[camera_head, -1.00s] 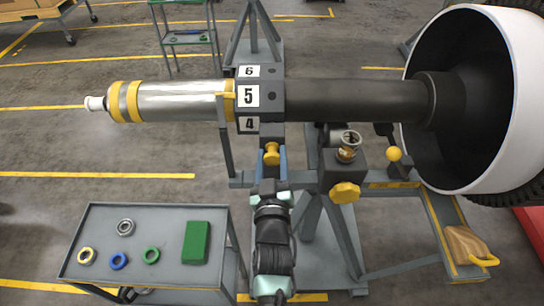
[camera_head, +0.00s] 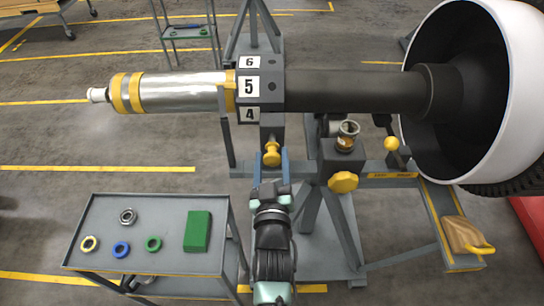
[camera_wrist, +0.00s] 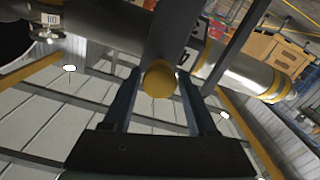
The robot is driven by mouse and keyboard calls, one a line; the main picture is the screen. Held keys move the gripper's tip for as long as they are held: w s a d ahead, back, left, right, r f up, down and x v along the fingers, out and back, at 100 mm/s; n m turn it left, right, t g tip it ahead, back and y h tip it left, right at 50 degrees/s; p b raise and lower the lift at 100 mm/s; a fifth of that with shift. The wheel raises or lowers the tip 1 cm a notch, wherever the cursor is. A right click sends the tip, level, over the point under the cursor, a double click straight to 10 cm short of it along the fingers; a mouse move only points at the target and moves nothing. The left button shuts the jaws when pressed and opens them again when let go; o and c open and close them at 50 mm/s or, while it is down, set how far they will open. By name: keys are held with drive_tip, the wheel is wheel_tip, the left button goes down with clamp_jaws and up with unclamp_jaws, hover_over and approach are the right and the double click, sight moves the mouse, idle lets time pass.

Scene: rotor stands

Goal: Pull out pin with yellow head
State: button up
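The yellow-headed pin (camera_head: 271,153) sticks out toward me below the grey collar (camera_head: 272,93) that carries the number plates, under plate 4. My gripper (camera_head: 271,163) has one finger on each side of the yellow head, close against it. In the wrist view the same yellow head (camera_wrist: 160,79) lies between the two finger ends of my gripper (camera_wrist: 159,84). The pin's far end is hidden by the block, so I cannot tell how much of it is still inside.
A grey cart (camera_head: 145,265) with rings and a green block (camera_head: 198,231) stands left. Right of my arm are a yellow knob (camera_head: 343,182) and a stand leg (camera_head: 349,238). The large white-rimmed rotor housing (camera_head: 525,110) is at the right.

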drive_tip(key=shift+o, duration=1.1)
drive_tip(key=shift+w, duration=0.1)
drive_tip(key=s+b, duration=0.1)
drive_tip(key=s, duration=1.2)
drive_tip(key=w+r+m+t, duration=0.1)
drive_tip(key=w+r+t, duration=0.15)
drive_tip(key=r, duration=1.25)
drive_tip(key=w+r+t, duration=0.2)
drive_tip(key=w+r, duration=0.2)
drive_tip(key=r, duration=1.1)
drive_tip(key=s+r+m+t, duration=0.1)
drive_tip(key=s+r, duration=0.3)
drive_tip(key=r, duration=0.7)
drive_tip(key=s+r+m+t, duration=0.1)
drive_tip(key=s+r+t, duration=0.3)
drive_tip(key=r, duration=0.8)
drive_tip(key=shift+s, duration=0.8)
